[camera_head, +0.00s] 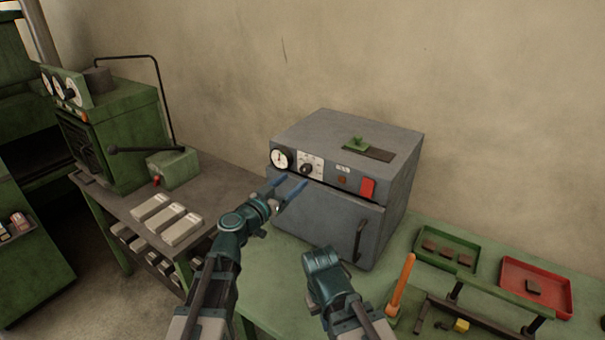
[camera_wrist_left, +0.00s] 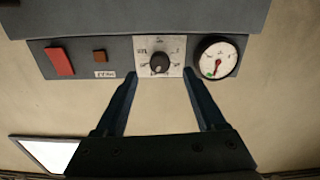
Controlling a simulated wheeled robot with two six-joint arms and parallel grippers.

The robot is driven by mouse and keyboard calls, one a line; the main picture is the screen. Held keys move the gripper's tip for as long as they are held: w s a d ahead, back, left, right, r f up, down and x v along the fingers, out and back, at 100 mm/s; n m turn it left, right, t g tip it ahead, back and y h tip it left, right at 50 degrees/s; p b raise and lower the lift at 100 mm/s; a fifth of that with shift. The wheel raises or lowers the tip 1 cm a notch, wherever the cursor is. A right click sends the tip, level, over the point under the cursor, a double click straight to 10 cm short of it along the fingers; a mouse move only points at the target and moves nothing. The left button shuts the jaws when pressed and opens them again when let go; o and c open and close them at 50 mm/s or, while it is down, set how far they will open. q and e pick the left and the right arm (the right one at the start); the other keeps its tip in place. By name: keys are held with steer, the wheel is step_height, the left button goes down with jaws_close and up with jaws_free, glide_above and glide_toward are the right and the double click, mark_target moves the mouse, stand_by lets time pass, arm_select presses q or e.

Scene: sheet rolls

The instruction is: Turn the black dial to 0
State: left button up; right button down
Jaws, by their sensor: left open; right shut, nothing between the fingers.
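The black dial (camera_head: 306,170) sits on a white scale plate on the front panel of a grey oven (camera_head: 325,205). In the left wrist view the dial (camera_wrist_left: 159,62) appears between the fingertips, with the picture turned over; its marks are too small to read. My left gripper (camera_head: 288,187) is open in front of the panel, just below and left of the dial. In the left wrist view its fingers (camera_wrist_left: 161,76) straddle the dial without visibly gripping it. My right gripper (camera_head: 322,260) is lower, before the oven door, shut and empty; its fingertips are hidden.
A round gauge (camera_head: 281,159) is left of the dial; a red switch (camera_head: 367,187) is at the panel's right. An orange-handled tool (camera_head: 402,282), a green tray (camera_head: 424,257) and a red tray (camera_head: 508,268) are right. Light blocks (camera_head: 182,230) lie on the left bench.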

mark_target(304, 172)
arm_select(q)
steer(key=x, duration=0.6)
jaws_close()
stand_by(0.4)
